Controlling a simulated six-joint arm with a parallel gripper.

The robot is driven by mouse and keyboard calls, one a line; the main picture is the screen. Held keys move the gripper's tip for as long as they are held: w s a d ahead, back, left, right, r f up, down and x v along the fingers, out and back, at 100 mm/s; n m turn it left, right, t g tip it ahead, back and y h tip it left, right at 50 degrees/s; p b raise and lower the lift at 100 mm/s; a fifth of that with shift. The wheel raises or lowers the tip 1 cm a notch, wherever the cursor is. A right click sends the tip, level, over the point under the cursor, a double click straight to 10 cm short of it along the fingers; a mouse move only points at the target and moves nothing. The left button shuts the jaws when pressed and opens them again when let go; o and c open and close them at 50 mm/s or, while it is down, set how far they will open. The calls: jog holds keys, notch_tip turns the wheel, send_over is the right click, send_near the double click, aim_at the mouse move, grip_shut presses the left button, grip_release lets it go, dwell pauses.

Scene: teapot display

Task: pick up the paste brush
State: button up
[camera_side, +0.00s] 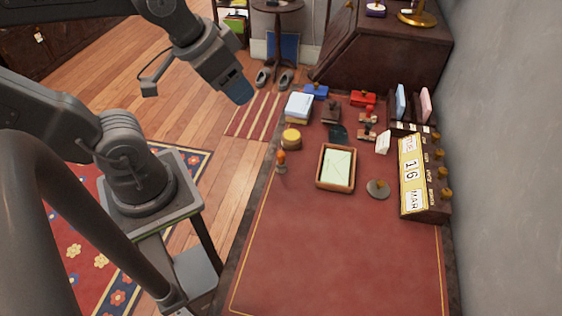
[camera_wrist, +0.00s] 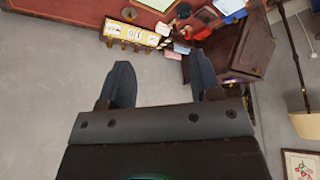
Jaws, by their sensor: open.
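I cannot make out a paste brush for certain. A small upright item with an orange top (camera_side: 281,157) stands near the left edge of the red-topped desk (camera_side: 330,250); it may be the brush or a small bottle. A round yellow-lidded jar (camera_side: 291,136) stands just behind it. My gripper (camera_side: 243,92) is raised above the floor, left of the desk's far end, apart from everything on it. In the wrist view my gripper (camera_wrist: 165,75) has its two blue fingers spread wide with nothing between them.
A wooden tray (camera_side: 321,172) with pale paper sits mid-desk. A calendar block (camera_side: 411,178) stands along the right, and it also shows in the wrist view (camera_wrist: 133,33). Stamps, a red box (camera_side: 362,98) and stacked paper (camera_side: 298,107) crowd the far end. The near desk is clear.

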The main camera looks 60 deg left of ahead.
jog(key=n+g+y, duration=0.3)
jog(key=n+g, duration=0.1)
jog(key=n, duration=0.7)
send_over(281, 153)
jog(key=s+d, duration=0.2)
jog(key=d, duration=0.1)
notch_tip(281, 153, down, 18)
jog(key=x, duration=0.9)
jog(key=shift+w+d, duration=0.15)
jog(key=shift+w, duration=0.05)
jog(key=shift+h, duration=0.3)
jog(key=shift+a+x, duration=0.1)
jog(key=shift+x, duration=1.25)
jog(key=shift+a+x, duration=0.15)
jog(key=shift+x, duration=1.2)
jog(key=shift+r, duration=0.1)
jog(key=shift+c, duration=0.3)
jog(key=c, duration=0.9)
